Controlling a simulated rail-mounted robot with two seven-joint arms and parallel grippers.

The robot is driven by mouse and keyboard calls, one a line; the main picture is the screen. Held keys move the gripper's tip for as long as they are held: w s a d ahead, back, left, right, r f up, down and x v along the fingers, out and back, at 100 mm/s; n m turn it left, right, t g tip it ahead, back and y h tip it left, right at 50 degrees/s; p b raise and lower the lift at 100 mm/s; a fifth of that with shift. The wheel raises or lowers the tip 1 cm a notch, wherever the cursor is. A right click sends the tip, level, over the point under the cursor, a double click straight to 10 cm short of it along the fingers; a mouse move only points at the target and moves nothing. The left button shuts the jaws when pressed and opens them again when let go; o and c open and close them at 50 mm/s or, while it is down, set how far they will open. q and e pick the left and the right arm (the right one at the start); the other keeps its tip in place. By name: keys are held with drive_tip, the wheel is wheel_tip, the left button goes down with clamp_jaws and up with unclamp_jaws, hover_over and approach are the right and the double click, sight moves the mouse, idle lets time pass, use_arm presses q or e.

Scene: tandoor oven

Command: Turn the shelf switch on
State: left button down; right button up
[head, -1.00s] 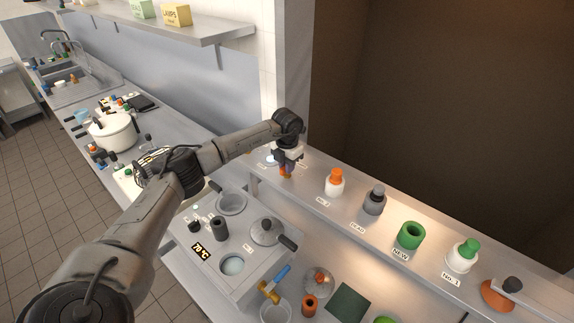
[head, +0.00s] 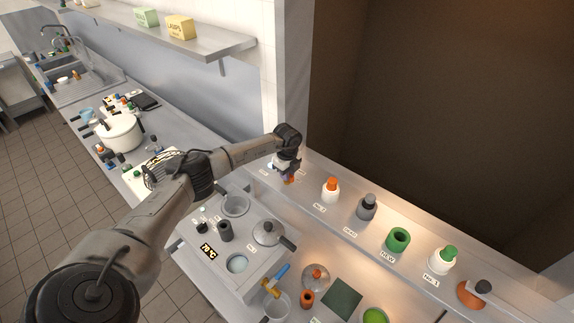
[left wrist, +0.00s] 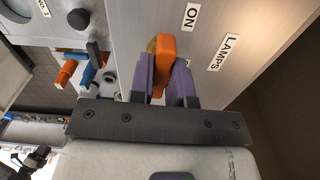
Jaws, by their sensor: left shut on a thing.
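The shelf switch, an orange lever (left wrist: 165,48) with a brass-coloured part beside it, stands on the metal shelf in the left wrist view. The ON label (left wrist: 190,16) and LAMPS label (left wrist: 228,52) are to its right. My left gripper (left wrist: 164,72) is shut on the lever, with its purple fingers either side of it. In the head view my left gripper (head: 289,181) is at the shelf's left end, and the switch is mostly hidden by it. I cannot tell the lever's exact setting. My right gripper is in neither view.
Along the shelf, right of my left gripper, stand an orange-topped white bottle (head: 330,190), a grey bottle (head: 366,208), a green ring (head: 398,240) and a green-topped white bottle (head: 442,260). Below is a counter unit with a lidded pot (head: 267,233).

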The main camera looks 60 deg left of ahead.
use_arm(q)
drive_tip(key=c, duration=1.1)
unclamp_jaws()
drive_tip(key=shift+r, duration=3.5)
